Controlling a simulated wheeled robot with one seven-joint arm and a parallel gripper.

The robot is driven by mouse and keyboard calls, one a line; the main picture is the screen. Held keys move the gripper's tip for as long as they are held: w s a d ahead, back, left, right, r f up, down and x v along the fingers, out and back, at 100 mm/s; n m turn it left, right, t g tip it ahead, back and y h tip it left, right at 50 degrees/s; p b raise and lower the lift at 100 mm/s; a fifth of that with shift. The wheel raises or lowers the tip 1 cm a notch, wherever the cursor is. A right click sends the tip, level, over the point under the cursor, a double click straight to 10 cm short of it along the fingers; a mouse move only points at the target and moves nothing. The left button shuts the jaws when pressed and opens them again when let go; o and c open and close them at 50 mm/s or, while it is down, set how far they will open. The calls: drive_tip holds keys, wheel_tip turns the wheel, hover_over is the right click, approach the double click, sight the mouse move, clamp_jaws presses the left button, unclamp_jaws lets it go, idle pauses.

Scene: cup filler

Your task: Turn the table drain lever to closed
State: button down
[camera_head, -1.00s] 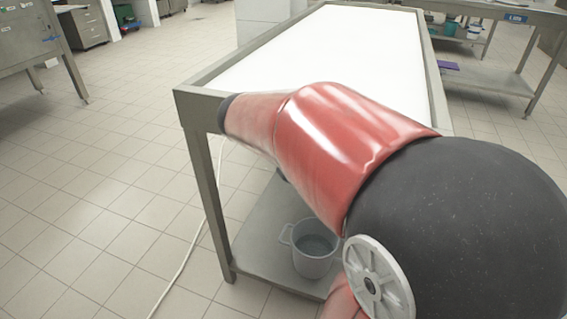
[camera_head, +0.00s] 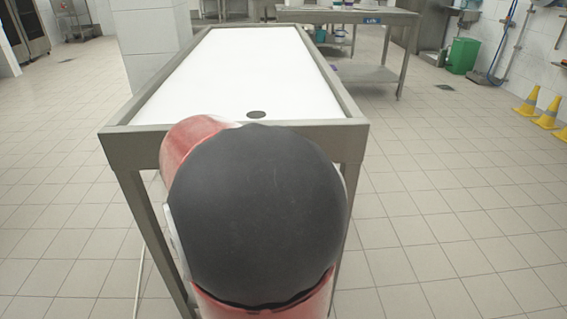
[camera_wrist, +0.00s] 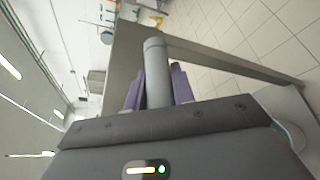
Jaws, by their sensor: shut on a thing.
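The table (camera_head: 235,133) with a white top and grey metal rim stands ahead in the head view. In the wrist view, a grey cylindrical bar with a rounded end, which looks like the drain lever (camera_wrist: 154,58), stands between the purple fingers of my gripper (camera_wrist: 156,85). The gripper is shut on it. The table frame (camera_wrist: 210,60) lies just beyond the bar. In the head view, my arm hides the gripper and the lever. The lever's pivot is not clearly visible, so I cannot tell its setting.
The tiled floor is clear to the right of the table in the head view. A white pillar (camera_head: 152,45) stands at the back left. A steel worktable (camera_head: 350,17) stands behind. Yellow cones (camera_head: 528,103) and a green bin (camera_head: 463,55) are far right.

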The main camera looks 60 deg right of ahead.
drive_tip(key=c, duration=1.2)
unclamp_jaws()
drive_tip(key=shift+v, duration=3.95)
